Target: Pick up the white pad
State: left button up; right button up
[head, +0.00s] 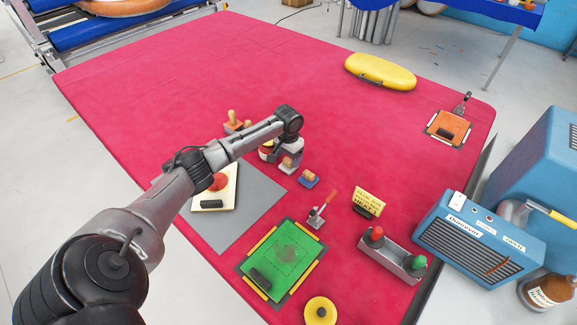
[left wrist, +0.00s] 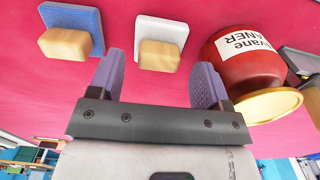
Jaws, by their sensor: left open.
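The white pad (left wrist: 163,28) has a tan wooden block handle (left wrist: 160,55). In the left wrist view it lies just ahead of my left gripper (left wrist: 157,72), roughly between the two fingers and apart from them. The gripper is open and empty. In the head view the white pad (head: 286,170) lies on the red cloth just below my left gripper (head: 286,157), whose fingertips are hard to make out. My right gripper is in neither view.
The blue pad (left wrist: 70,22) lies beside the white one. A red labelled can (left wrist: 245,65) stands close on the other side. The red cloth behind is mostly clear.

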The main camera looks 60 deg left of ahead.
aim_at(288, 160)
pick_arm(q)
notch_tip(288, 160, down, 4)
jog(key=shift+r+b, duration=0.1)
jog(key=shift+b, duration=0.35)
jog(key=c, duration=0.7)
jog(key=shift+r, duration=0.1)
